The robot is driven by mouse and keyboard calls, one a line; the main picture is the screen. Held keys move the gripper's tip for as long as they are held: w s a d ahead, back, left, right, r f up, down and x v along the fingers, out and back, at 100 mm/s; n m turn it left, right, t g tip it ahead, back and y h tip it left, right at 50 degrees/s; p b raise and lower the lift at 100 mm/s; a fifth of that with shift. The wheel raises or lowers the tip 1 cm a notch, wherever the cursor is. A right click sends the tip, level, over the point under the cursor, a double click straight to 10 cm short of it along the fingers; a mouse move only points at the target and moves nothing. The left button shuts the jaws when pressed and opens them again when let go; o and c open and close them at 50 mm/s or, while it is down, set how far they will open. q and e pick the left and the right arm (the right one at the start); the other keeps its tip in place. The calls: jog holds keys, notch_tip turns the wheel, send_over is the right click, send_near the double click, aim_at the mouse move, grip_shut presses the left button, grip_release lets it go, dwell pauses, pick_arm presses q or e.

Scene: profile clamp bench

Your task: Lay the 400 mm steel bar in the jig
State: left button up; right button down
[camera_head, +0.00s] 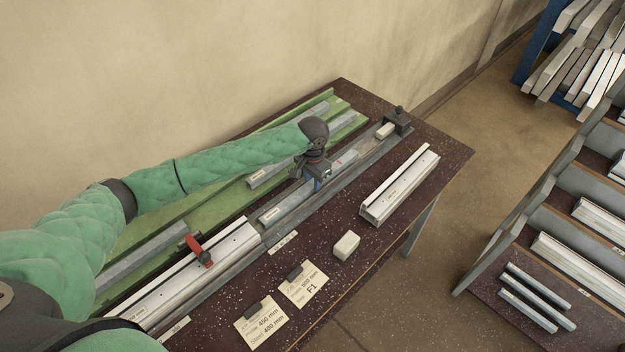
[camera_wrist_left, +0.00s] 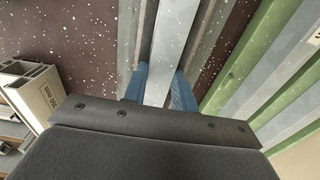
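The jig is a long grey channel (camera_head: 372,153) along the bench, with a dark end stop (camera_head: 398,119) at its far end. A grey steel bar (camera_head: 283,209) with a label lies along the channel, in line with it; whether it is fully seated I cannot tell. My left gripper (camera_head: 318,182) reaches down over its middle and hides part of it. In the left wrist view the blue fingers (camera_wrist_left: 160,88) flank the bar (camera_wrist_left: 173,40) and appear closed against its sides. A white profile (camera_head: 165,285) lies at the jig's near end beside a red clamp (camera_head: 200,252). My right gripper is out of view.
A green tray (camera_head: 215,212) behind the jig holds several steel bars (camera_head: 150,254). A pale block (camera_head: 346,246), a white profile (camera_head: 398,187) and two paper cards (camera_head: 302,284) lie in front. A small block (camera_head: 385,130) sits by the stop. Racks stand right.

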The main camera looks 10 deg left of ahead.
pick_arm(q)
jog(key=shift+s+f+b, duration=0.15)
jog(key=shift+f+b, duration=0.1)
jog(key=shift+b, duration=0.1)
jog(key=shift+o, duration=0.4)
jog(key=shift+w+r+b, duration=0.25)
jog(key=shift+r+b, duration=0.4)
jog(key=shift+r, duration=0.6)
notch_tip(320, 180, up, 10)
jog(key=b, duration=0.3)
jog(key=shift+r, duration=0.2)
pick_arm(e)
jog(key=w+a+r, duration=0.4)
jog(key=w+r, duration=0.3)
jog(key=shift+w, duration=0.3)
pick_arm(q)
jog(key=shift+s, duration=0.1)
